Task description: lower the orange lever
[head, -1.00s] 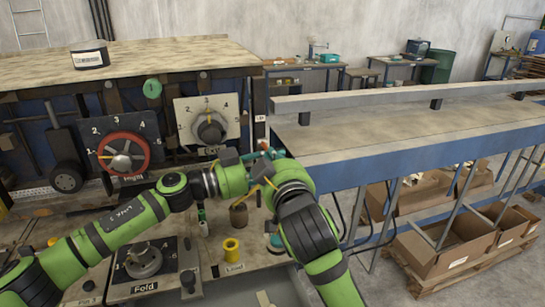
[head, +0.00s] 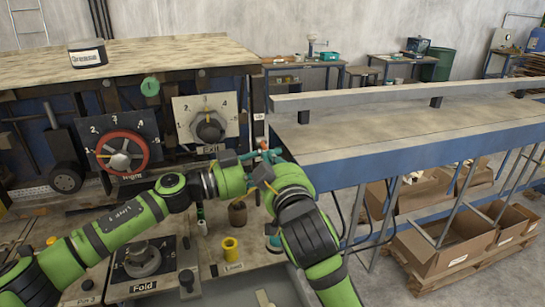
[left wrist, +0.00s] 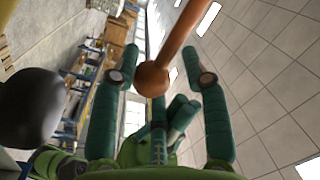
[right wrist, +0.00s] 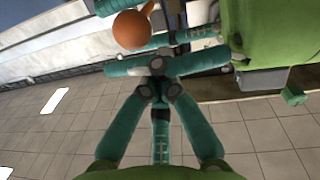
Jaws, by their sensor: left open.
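The orange lever shows in the left wrist view as a rod with a ball end (left wrist: 153,78). My left gripper (left wrist: 161,52) is open, with one finger on each side of the lever. I cannot tell whether a finger touches it. The orange ball also shows in the right wrist view (right wrist: 132,29), beyond the right fingertips. My right gripper (right wrist: 160,80) has its fingers together, with nothing visible between them. Teal finger parts cross just in front of it. In the head view both grippers meet near the middle and my arms largely hide them and the lever.
A dial panel with a red handwheel (head: 122,153) and a grey dial (head: 208,127) stand behind my left arm. The Fold dial (head: 142,259) and a yellow spool (head: 230,249) are in front. A long blue-edged table (head: 420,125) lies to the right, with cardboard boxes below.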

